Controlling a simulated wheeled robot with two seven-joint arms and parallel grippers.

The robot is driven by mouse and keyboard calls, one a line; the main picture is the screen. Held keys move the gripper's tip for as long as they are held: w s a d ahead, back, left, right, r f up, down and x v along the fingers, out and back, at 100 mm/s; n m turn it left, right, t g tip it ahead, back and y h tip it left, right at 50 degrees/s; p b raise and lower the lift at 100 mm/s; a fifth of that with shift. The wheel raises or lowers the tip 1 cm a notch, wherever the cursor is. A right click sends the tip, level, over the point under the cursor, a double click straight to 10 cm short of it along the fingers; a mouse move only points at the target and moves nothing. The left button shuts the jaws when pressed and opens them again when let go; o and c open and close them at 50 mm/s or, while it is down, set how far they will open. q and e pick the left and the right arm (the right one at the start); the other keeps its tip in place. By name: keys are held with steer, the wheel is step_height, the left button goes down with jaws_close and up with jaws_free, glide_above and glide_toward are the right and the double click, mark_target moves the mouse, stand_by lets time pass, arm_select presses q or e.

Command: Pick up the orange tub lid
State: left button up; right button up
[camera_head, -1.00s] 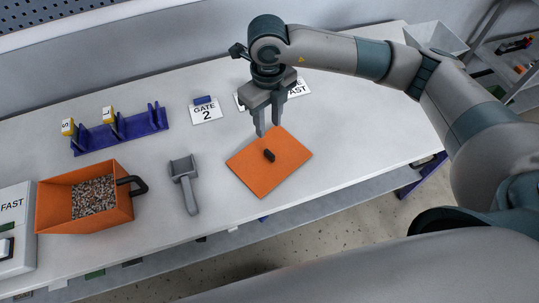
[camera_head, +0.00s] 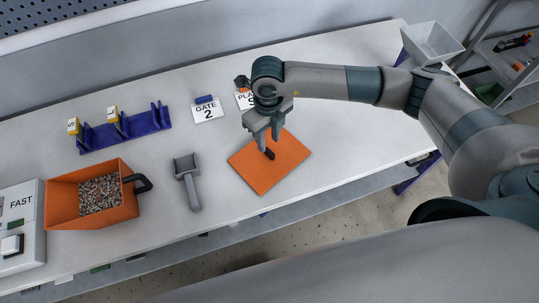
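The orange tub lid (camera_head: 262,177) is a flat orange square lying on the white table, with a small black handle (camera_head: 270,154) at its middle. My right gripper (camera_head: 268,145) points down over the lid's far part, its two fingers apart. The fingertips are close to the handle, and one finger overlaps it in this view. I cannot tell whether they touch it. My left gripper is not in view. The open orange tub (camera_head: 62,208), filled with grey and brown bits, stands at the left with a black handle on its right side.
A grey scoop (camera_head: 188,183) lies between tub and lid. A blue rack (camera_head: 125,133) with yellow tags and a GATE 2 card (camera_head: 207,112) stand farther back. A white control box (camera_head: 20,225) is at the far left. The table right of the lid is clear.

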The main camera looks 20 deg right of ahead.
mark_target(269, 150)
steer(key=shift+s+f+p, duration=0.1)
steer(key=shift+f+p, duration=0.45)
steer(key=shift+p, duration=0.1)
step_height(269, 150, down, 3)
steer(key=shift+r+p, duration=0.1)
steer(key=shift+p, duration=0.65)
steer(key=shift+f, duration=0.45)
steer(key=shift+c, duration=0.4)
jaws_close()
